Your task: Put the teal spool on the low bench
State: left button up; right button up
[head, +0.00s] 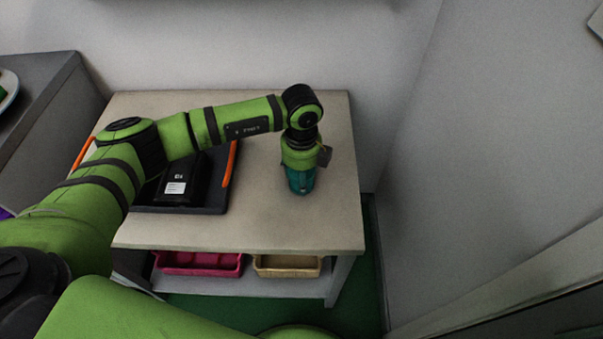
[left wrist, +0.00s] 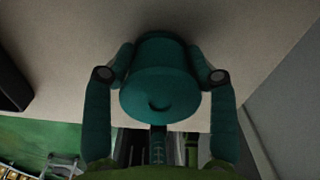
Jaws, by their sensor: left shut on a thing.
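My left gripper (head: 301,188) points down over the right part of the light-topped bench (head: 255,225). In the left wrist view, its two teal fingers close on both sides of the teal spool (left wrist: 160,92), which shows as a round body with a wider rim. In the head view the spool is hard to tell apart from the teal fingers. Whether it touches the bench top or hangs just above it, I cannot tell. My right gripper is not in view.
A black tray (head: 217,207) with orange handles holds a dark labelled device (head: 178,187) on the bench's left part. A pink bin (head: 200,271) and a tan bin (head: 287,272) sit on the shelf below. Walls stand behind and right. The bench top around my left gripper is clear.

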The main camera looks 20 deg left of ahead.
pick_arm(q)
jog(key=shift+f, duration=0.15)
jog(key=o, duration=1.3)
jog(key=shift+r, duration=0.2)
notch_tip(320, 180, up, 12)
jog(key=shift+b, duration=0.9)
